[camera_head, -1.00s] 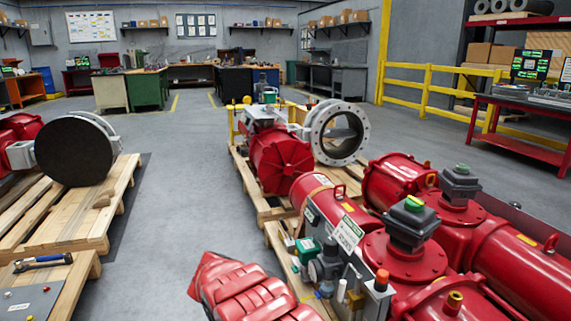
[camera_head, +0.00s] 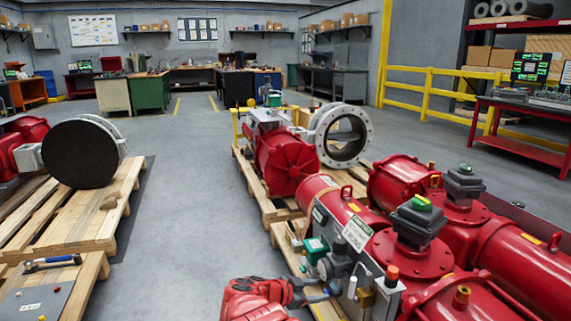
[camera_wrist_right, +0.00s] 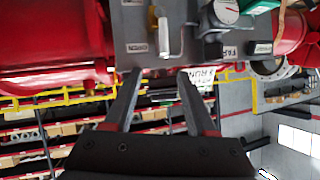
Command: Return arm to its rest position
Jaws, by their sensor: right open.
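My right arm (camera_head: 258,299), red and segmented, shows at the bottom middle of the head view. Its dark right gripper (camera_head: 310,294) points right, beside the near actuator's control panel (camera_head: 372,293). In the right wrist view the right gripper (camera_wrist_right: 158,82) has its two dark fingers spread, with nothing between them. The grey panel (camera_wrist_right: 135,22) with a small metal lever (camera_wrist_right: 162,38) and a round gauge (camera_wrist_right: 226,11) lies beyond the fingertips. From these views I cannot tell whether the fingers touch it. My left gripper is not in view.
Large red actuators (camera_head: 405,245) with green-topped indicator boxes fill the right on pallets. A flanged valve (camera_head: 345,135) stands behind them. A left pallet (camera_head: 75,220) carries a dark valve disc (camera_head: 82,153); a hammer (camera_head: 52,262) lies nearer. Grey floor (camera_head: 190,220) between is clear.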

